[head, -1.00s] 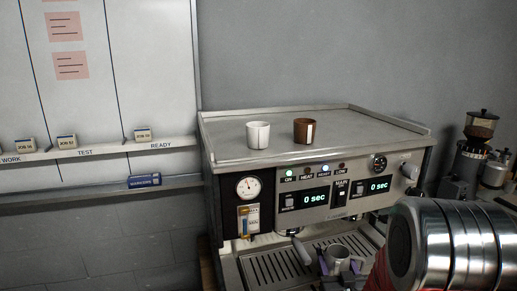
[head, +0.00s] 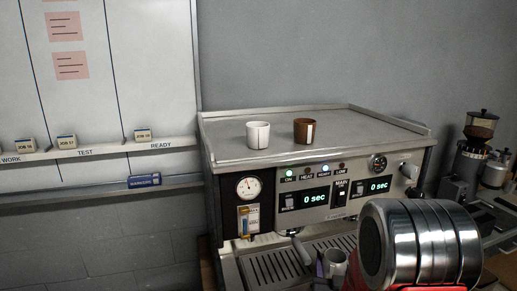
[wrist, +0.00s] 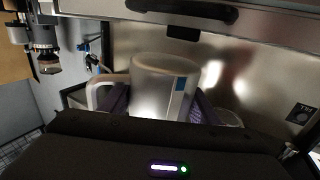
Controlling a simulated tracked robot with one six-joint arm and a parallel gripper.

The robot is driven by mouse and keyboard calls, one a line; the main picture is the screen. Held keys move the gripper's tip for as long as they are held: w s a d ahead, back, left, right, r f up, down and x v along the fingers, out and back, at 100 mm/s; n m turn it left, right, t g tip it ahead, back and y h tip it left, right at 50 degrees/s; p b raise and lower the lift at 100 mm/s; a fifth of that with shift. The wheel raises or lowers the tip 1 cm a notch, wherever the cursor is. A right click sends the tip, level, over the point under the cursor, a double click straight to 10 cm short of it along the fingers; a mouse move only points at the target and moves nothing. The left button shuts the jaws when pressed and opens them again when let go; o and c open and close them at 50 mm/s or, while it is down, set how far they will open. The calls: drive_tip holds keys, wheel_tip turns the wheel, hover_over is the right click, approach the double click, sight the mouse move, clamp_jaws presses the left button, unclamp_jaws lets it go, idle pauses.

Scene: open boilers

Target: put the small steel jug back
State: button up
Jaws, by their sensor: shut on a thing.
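The small steel jug (wrist: 165,75) stands upright between the purple fingers of my gripper (wrist: 160,108) in the wrist view. It has a handle on the left and a blue mark on its side. My gripper is shut on it. In the head view the jug (head: 336,260) shows low at the front of the espresso machine, over or near its drip tray. My arm hides most of it, and I cannot tell whether its base touches anything.
The espresso machine (head: 322,172) has a white cup (head: 258,135) and a brown cup (head: 304,131) on top. The drip tray (head: 275,267) is clear on its left part. A grinder (head: 478,135) stands at the right. A whiteboard ledge (head: 100,152) runs along the left wall.

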drive_tip(key=shift+d+r+y, duration=0.1)
drive_tip(key=shift+r+y, duration=0.15)
drive_tip(key=shift+y, duration=0.05)
drive_tip(key=shift+r+n+y, duration=0.3)
drive_tip(key=shift+n+y, duration=0.2)
drive_tip(key=shift+r+n+y, duration=0.35)
drive_tip(key=shift+n+y, duration=0.15)
drive_tip(key=shift+y, duration=0.3)
drive_tip(key=shift+f+h, duration=0.15)
drive_tip(key=shift+h, duration=0.15)
drive_tip(key=shift+f+m+h, duration=0.2)
drive_tip(key=shift+m+h, duration=0.1)
drive_tip(key=shift+m, duration=0.2)
drive_tip(key=shift+f+m+h, duration=0.45)
drive_tip(key=shift+m+h, duration=0.05)
drive_tip(key=shift+h, duration=0.5)
drive_tip(key=shift+r+y, duration=0.15)
drive_tip(key=shift+y, duration=0.15)
